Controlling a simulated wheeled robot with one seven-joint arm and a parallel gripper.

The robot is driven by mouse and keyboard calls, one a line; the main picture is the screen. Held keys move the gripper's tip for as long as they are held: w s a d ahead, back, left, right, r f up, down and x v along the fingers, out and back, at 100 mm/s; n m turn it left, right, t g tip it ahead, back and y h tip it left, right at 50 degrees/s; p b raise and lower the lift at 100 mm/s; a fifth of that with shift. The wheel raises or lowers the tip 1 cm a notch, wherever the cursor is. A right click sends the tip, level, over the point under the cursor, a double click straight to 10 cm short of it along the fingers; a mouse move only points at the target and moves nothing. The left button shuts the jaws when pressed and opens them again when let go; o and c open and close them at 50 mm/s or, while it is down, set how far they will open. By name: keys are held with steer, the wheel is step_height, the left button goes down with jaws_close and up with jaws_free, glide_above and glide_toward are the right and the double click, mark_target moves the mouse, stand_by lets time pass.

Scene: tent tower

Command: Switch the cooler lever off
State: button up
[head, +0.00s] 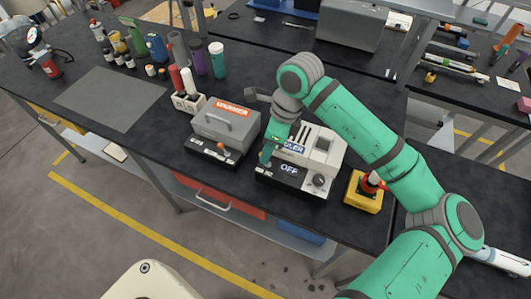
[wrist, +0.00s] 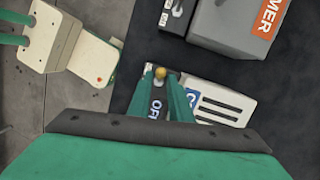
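The cooler (head: 322,150) is a pale box with a dark front panel, a round dial and a display reading OFF (head: 289,168). In the wrist view its vented white casing (wrist: 222,105) and the OFF display (wrist: 156,110) show. My gripper (head: 266,157) points down at the cooler's left front. In the wrist view a small yellow knob (wrist: 160,72), apparently the lever's tip, lies between my two green fingertips (wrist: 159,80). The fingers stand apart with the knob between them; firm contact is not visible. The lever's lower part is hidden.
The grey heater box (head: 225,125) with its own front panel stands just left of the cooler. A yellow box with a red button (head: 363,192) stands to the right. Bottles and cups (head: 200,58) stand farther left. A dark mat (head: 110,97) lies on the table.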

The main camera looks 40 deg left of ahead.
steer(key=v, duration=0.8)
steer(key=shift+r, duration=0.25)
